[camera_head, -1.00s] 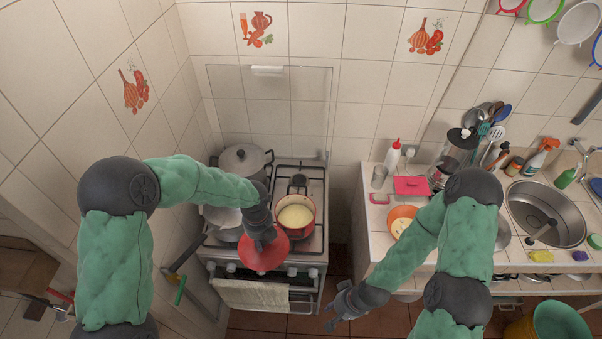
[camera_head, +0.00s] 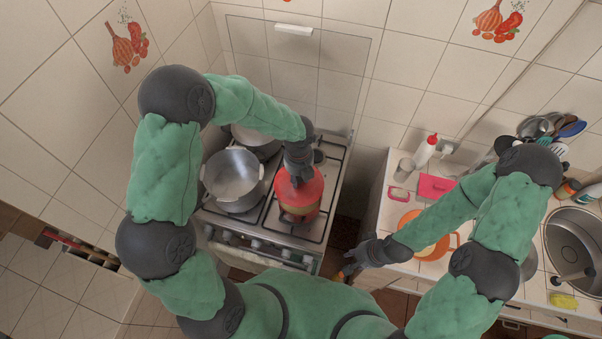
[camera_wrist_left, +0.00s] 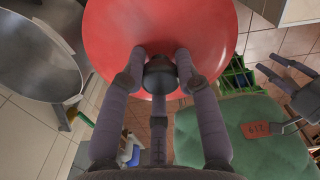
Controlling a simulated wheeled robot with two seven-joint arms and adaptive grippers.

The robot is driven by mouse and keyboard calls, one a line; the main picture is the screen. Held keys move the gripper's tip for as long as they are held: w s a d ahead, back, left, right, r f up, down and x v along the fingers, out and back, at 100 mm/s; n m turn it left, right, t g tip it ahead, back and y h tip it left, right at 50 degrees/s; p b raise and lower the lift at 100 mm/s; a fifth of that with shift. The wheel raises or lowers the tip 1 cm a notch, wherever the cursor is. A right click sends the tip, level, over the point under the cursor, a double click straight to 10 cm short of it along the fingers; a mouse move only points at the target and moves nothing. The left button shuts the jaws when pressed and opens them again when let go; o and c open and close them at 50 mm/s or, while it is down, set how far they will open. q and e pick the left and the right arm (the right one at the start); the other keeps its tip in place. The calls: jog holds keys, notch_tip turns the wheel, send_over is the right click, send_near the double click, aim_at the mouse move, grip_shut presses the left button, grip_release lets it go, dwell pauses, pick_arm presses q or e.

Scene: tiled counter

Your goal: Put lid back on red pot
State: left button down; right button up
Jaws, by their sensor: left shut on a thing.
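My left gripper (camera_head: 298,174) is shut on the dark knob (camera_wrist_left: 159,74) of the red lid (camera_head: 304,186). In the left wrist view the round red lid (camera_wrist_left: 160,30) fills the upper middle, with the fingers on either side of its knob. In the head view the lid is over the red pot (camera_head: 300,218) on the stove and hides most of its opening. I cannot tell whether lid and pot touch. My right gripper (camera_head: 357,259) is empty near the counter's front left edge, and its fingers look apart in the left wrist view (camera_wrist_left: 285,75).
A large open grey pot (camera_head: 234,182) stands left of the red pot, with another grey pot (camera_head: 258,140) behind it. The tiled wall closes the stove's left and back. The counter (camera_head: 385,215) at right carries an orange bowl (camera_head: 412,220), a pink box (camera_head: 436,188) and a bottle (camera_head: 425,152).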

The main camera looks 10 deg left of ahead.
aim_at(300, 184)
pick_arm(q)
jog(key=shift+w+d+f+b, duration=0.1)
jog(key=shift+w+f+b, duration=0.15)
jog(key=shift+f+b, duration=0.55)
notch_tip(300, 184, down, 2)
jog(key=shift+s+f+b, duration=0.15)
jog(key=shift+b, duration=0.6)
jog(key=shift+f+b, duration=0.45)
jog(key=shift+f, duration=0.4)
jog(key=shift+r+p, duration=0.1)
jog(key=shift+p, duration=0.3)
jog(key=shift+f, duration=0.2)
dwell(0.8)
jog(key=c, duration=0.8)
grip_release()
